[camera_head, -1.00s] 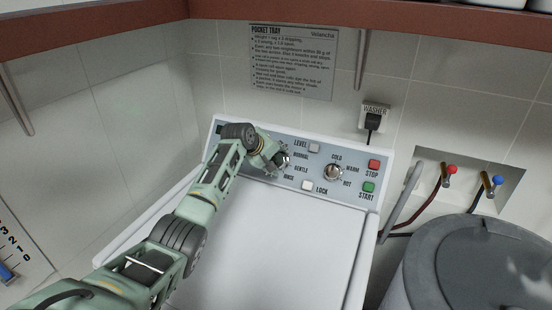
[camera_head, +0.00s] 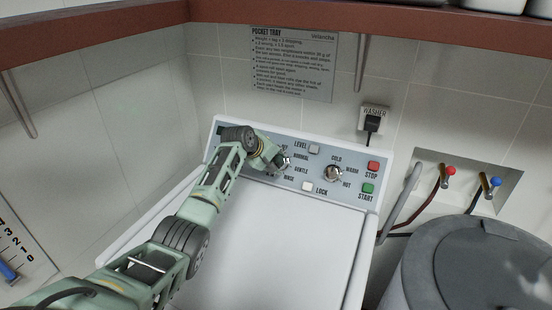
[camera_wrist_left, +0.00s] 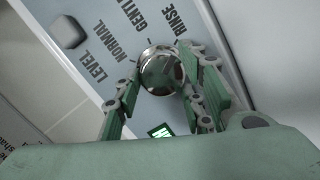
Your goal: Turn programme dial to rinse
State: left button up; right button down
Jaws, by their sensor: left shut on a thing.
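The programme dial (camera_head: 285,161) is a shiny metal knob on the grey-blue washer panel (camera_head: 232,133). The words NORMAL, GENTLE and RINSE are printed around it. In the left wrist view the dial (camera_wrist_left: 157,72) sits between the fingers of my left gripper (camera_wrist_left: 160,78), which is shut on it. In the head view my left gripper (camera_head: 276,163) reaches the dial from the left and partly covers it. I cannot tell which word the dial points to. My right gripper is not in view.
A second dial (camera_head: 333,173) with temperature words, a red STOP button (camera_head: 373,166), a green START button (camera_head: 368,188) and a LOCK button (camera_head: 307,186) are to the right. A grey lidded bin (camera_head: 480,265) stands at lower right. A brown shelf (camera_head: 430,17) overhangs the wall.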

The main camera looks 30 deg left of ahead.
pick_arm(q)
jog(key=o, duration=1.1)
jog(key=shift+w+r, duration=0.1)
jog(key=shift+r, duration=0.05)
jog(key=v, duration=1.2)
